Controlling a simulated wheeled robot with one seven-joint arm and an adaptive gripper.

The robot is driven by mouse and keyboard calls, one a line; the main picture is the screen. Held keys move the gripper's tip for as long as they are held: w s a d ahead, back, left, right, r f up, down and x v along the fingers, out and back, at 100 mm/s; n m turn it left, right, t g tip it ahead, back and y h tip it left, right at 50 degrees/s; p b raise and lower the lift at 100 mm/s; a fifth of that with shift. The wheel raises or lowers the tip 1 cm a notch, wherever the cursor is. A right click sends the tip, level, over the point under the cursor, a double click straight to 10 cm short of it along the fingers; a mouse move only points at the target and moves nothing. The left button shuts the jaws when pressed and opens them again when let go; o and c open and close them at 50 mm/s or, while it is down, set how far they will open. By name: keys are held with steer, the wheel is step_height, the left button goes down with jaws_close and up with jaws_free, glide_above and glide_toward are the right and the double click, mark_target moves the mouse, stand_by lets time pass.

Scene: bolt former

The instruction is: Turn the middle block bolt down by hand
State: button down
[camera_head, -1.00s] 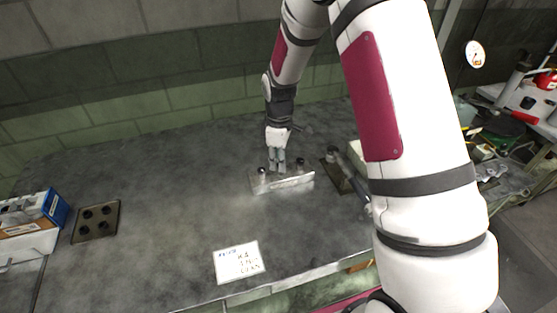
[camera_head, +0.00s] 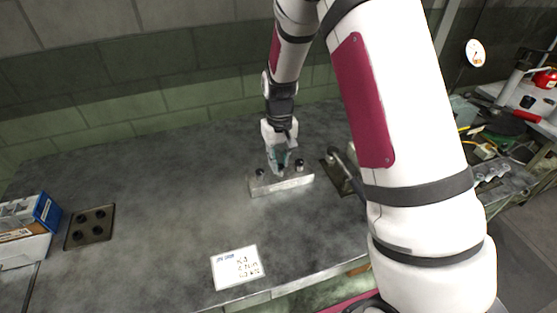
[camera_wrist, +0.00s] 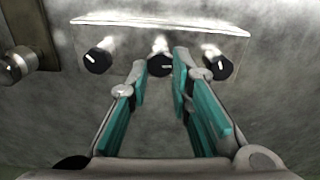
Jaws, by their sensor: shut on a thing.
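The metal block (camera_head: 283,186) lies on the grey bench and carries three black-headed bolts in a row. My gripper (camera_head: 280,167) points down over the middle of the block. In the wrist view, the teal-padded fingers of my gripper (camera_wrist: 161,68) are on both sides of the middle bolt (camera_wrist: 160,66), shut on its black head, which has a white mark. The left bolt (camera_head: 260,174) and right bolt (camera_head: 299,165) stand free on either side. In the wrist view the outer bolts (camera_wrist: 98,60) (camera_wrist: 219,67) also show white marks.
A dark fixture with a lever (camera_head: 337,168) stands close to the right of the block. A dark plate with round holes (camera_head: 90,226) and a blue box (camera_head: 45,211) are at the left. A paper note (camera_head: 237,267) lies in front. The bench between is clear.

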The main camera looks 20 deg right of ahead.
mark_target(281, 165)
steer(key=m, duration=0.6)
steer(key=shift+d+r+m, duration=0.1)
steer(key=shift+d+m, duration=0.05)
steer(key=shift+m, duration=0.15)
steer(key=m, duration=0.5)
steer(key=shift+d, duration=0.1)
stand_by(0.3)
steer(key=c, duration=1.4)
jaws_free()
steer(key=shift+s, duration=0.1)
steer(key=shift+c, duration=0.2)
steer(key=shift+r, duration=0.1)
step_height(281, 165, up, 12)
